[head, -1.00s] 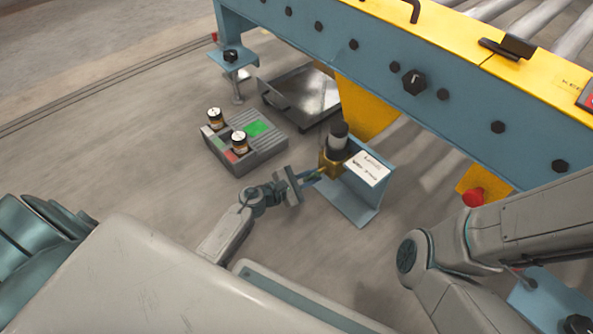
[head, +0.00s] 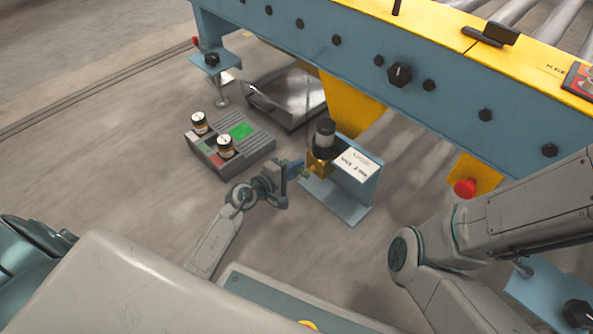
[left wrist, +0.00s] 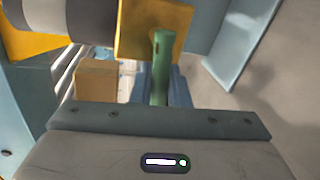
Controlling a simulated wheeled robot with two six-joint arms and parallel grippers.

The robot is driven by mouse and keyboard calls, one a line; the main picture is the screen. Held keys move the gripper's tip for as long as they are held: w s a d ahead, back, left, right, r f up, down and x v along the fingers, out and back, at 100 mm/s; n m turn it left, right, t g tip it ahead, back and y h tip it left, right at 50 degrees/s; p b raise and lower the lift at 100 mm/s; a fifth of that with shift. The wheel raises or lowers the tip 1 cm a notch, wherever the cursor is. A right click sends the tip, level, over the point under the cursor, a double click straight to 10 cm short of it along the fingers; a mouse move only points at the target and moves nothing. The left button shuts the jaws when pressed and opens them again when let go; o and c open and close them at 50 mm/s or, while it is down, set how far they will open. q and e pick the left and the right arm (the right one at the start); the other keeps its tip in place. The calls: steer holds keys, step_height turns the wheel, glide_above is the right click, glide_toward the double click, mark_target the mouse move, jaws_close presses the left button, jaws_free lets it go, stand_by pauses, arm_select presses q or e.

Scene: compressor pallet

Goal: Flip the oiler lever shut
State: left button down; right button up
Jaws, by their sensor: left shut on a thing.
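The oiler (head: 324,136) is a dark-capped cup on a brass block, mounted on a blue bracket (head: 345,210) with a white label plate. Its green lever (left wrist: 161,62) stands upright in the left wrist view, in front of the yellow-brass block (left wrist: 152,28). My left gripper (head: 296,169) is at the near-left side of the block in the head view. In the left wrist view its blue-grey fingers (left wrist: 168,90) are shut on the lower part of the lever. The fingers hide that part. My right arm shows at the right of the head view, but its gripper does not.
A grey tray (head: 262,152) with two small jars and a green patch sits left of the oiler. A metal drip pan (head: 250,100) lies behind it. The blue and yellow conveyor frame (head: 450,95) runs behind, with a red knob (head: 465,188) at right. Floor at left is clear.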

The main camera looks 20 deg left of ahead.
arm_select(q)
steer(key=shift+r+m, duration=0.2)
steer(key=shift+m, duration=0.4)
steer(key=c, duration=1.5)
jaws_free()
steer(key=shift+o, duration=0.2)
steer(key=p+v, duration=0.2)
steer(key=v, duration=0.9)
steer(key=shift+d, duration=0.15)
